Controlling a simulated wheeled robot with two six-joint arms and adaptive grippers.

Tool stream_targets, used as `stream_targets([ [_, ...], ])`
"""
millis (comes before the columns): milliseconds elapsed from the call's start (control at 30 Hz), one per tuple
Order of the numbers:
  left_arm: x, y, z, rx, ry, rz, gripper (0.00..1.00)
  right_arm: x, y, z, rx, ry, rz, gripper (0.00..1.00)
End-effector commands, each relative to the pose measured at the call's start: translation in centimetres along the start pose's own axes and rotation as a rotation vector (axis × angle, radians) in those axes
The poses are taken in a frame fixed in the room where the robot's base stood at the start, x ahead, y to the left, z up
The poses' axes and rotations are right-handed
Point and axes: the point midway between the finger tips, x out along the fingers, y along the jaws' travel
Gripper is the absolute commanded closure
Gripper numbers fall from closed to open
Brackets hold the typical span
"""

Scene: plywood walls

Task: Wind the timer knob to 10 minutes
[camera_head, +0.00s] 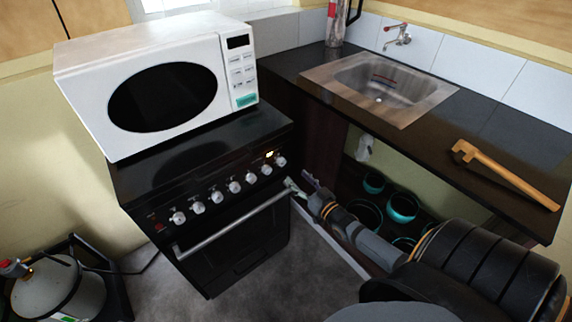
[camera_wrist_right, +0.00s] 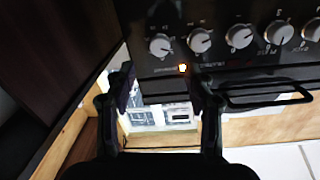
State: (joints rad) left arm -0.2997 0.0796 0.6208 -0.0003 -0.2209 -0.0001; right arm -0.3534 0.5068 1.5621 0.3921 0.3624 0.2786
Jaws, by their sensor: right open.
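The black stove has a row of several silver-white knobs along its front panel (camera_head: 160,214). I cannot tell from the markings which knob is the timer. My right gripper (camera_head: 297,187) is open and empty, just right of the stove front and a little below the right-end knob. My left gripper is not in view.
The oven door handle (camera_head: 235,218) runs below the knobs, near my right gripper. A white microwave (camera_head: 160,88) stands on the stove. On the right are a dark counter with a sink (camera_head: 378,85) and a wooden tool (camera_head: 505,174). Teal-rimmed pots (camera_head: 402,207) sit underneath.

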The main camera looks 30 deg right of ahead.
Motion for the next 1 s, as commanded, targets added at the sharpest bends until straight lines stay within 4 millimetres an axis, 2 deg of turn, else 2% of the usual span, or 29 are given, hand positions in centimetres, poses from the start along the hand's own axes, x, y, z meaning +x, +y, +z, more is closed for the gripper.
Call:
stream_targets([
  [200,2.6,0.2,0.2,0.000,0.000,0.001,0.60,5.0,0.1,0.4,-0.001,0.005,0.000,0.46],
  [333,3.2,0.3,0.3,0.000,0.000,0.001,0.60,7.1,0.0,0.2,0.000,0.004,0.000,0.46],
  [500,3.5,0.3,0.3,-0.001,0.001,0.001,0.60,8.4,0.0,0.1,0.000,0.001,0.000,0.46],
  [767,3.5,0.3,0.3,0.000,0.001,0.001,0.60,8.6,0.0,0.0,-0.001,0.000,0.000,0.46],
  [1000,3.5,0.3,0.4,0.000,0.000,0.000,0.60,8.6,0.0,0.0,-0.001,0.000,0.000,0.76],
])
